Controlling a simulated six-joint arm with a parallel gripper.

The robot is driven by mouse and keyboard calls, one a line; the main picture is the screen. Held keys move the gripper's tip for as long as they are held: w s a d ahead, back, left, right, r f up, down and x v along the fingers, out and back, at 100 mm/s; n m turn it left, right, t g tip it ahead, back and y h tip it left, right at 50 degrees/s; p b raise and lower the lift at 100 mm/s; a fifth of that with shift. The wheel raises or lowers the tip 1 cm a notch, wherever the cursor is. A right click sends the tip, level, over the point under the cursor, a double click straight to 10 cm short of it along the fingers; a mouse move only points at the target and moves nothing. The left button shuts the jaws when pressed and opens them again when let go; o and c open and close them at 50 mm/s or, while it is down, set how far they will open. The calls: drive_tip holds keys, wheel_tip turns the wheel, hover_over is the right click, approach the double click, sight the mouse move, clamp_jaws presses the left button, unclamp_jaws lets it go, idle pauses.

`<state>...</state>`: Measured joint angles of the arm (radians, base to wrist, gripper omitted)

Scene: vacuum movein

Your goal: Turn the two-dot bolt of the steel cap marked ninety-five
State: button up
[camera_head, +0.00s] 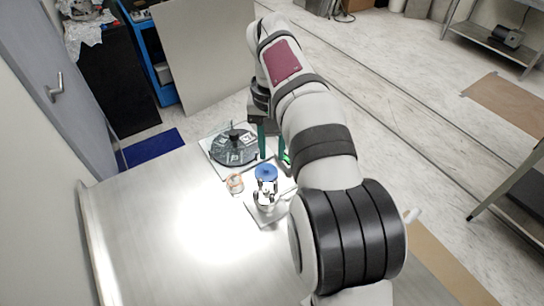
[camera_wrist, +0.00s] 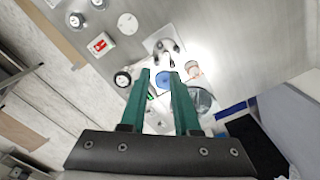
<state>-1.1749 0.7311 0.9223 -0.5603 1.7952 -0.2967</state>
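My gripper (camera_wrist: 160,73) is open, its two teal fingers spread with nothing held between them. In the head view my gripper (camera_head: 274,158) hangs beside a blue round top (camera_head: 266,172), partly hidden by my arm. The blue top also shows in the wrist view (camera_wrist: 162,80), beyond and between the fingertips. Shiny metal fittings (camera_head: 266,196) stand on a pale plate just in front of it. I cannot read a ninety-five marking or make out two dots on any part, so I cannot tell which piece is the steel cap or its bolt.
A dark round unit with a clear cover (camera_head: 234,146) stands behind left on the steel table (camera_head: 150,220). A small clear cup with an orange rim (camera_head: 235,184) is beside the fittings. A red-marked white block (camera_wrist: 101,45) shows in the wrist view. The table's left part is clear.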

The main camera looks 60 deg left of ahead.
drive_tip(key=n, duration=1.6)
approach(272, 195)
wheel_tip(272, 195, down, 9)
drive_tip(key=shift+f, duration=0.2)
drive_tip(key=shift+c, duration=0.2)
clamp_jaws()
